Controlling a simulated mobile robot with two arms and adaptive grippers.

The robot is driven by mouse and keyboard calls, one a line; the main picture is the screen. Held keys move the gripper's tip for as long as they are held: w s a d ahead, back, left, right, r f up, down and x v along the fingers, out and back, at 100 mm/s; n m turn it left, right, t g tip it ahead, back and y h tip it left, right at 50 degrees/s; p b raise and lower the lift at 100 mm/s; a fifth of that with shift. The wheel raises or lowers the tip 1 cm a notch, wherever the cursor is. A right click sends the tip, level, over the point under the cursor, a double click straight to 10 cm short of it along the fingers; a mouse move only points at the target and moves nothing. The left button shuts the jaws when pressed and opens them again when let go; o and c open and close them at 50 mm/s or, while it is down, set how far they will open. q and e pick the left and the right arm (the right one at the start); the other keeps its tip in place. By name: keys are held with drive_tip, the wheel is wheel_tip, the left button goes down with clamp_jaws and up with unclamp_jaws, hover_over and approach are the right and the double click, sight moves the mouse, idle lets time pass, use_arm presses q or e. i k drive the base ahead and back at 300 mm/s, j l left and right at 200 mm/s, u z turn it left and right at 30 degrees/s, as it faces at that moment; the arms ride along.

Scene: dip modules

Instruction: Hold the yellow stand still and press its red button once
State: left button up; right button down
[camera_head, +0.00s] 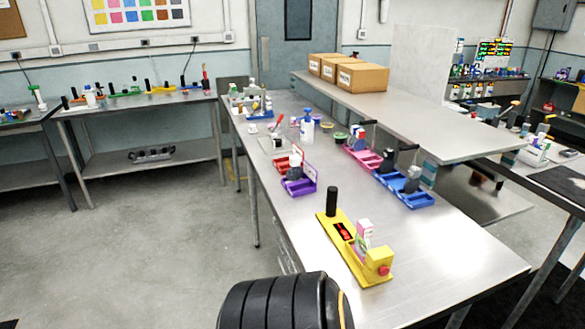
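The yellow stand (373,278) lies along the front part of the metal table. A black upright post (331,201) rises from its far end. A dark panel with red marks (343,230) is in its middle. A yellow block (378,258) sits at its near end. The red button (384,270) shows on that block's near side. A pink and white carton (363,232) and another pale item stand in the stand beside the block. Neither of my grippers shows, so whether they are open or shut is hidden.
The metal table (450,255) is bare to the right of the stand. A purple holder (302,187), blue tray (416,201) and pink tray (358,157) stand farther back. Cardboard boxes (362,78) sit on a raised shelf. A black ribbed shape (275,303) fills the bottom centre.

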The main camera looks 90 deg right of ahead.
sight(383, 272)
drive_tip(key=i+z, duration=0.25)
drive_tip(key=z, duration=0.15)
drive_tip(key=i+z, duration=0.25)
drive_tip(key=z, duration=0.15)
drive_tip(key=i+j+z, duration=0.1)
drive_tip(key=z, duration=0.3)
drive_tip(key=i+z, duration=0.2)
drive_tip(key=z, duration=0.25)
drive_tip(key=i+z, duration=0.15)
drive_tip(key=z, duration=0.3)
drive_tip(key=i+j+z, duration=0.1)
drive_tip(key=z, duration=0.35)
drive_tip(key=i+j+z, duration=0.15)
drive_tip(key=z, duration=0.25)
drive_tip(key=i+j+z, duration=0.2)
drive_tip(key=z, duration=0.25)
